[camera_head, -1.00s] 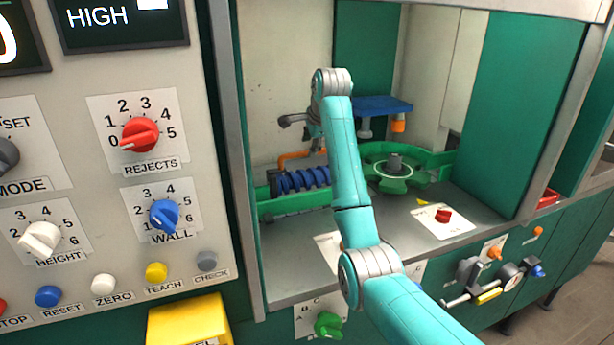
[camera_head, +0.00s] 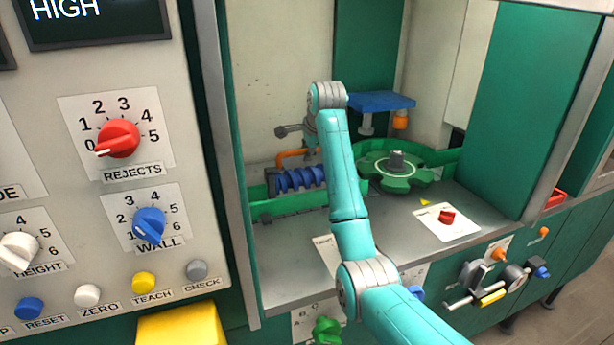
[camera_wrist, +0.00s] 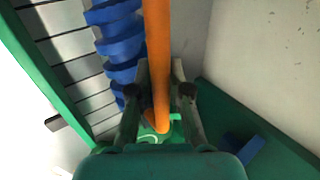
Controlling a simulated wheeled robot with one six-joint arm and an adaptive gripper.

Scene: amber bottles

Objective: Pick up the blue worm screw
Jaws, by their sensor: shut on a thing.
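The blue worm screw (camera_head: 301,179) lies along the green rail at the back left of the machine bay. In the wrist view its blue thread (camera_wrist: 118,40) runs down the left side, beside my gripper's left finger. My gripper (camera_wrist: 158,92) has its two fingers on either side of an orange pipe (camera_wrist: 157,45) and appears shut on that pipe, not on the screw. In the head view the orange pipe (camera_head: 296,154) bends just above the screw, and my arm hides most of the gripper.
A green star wheel (camera_head: 396,172) sits right of the screw, under a blue platform (camera_head: 380,101). The green rail (camera_head: 290,207) runs in front of the screw. A card with a red knob (camera_head: 447,218) lies on the grey deck. A control panel (camera_head: 90,215) stands at left.

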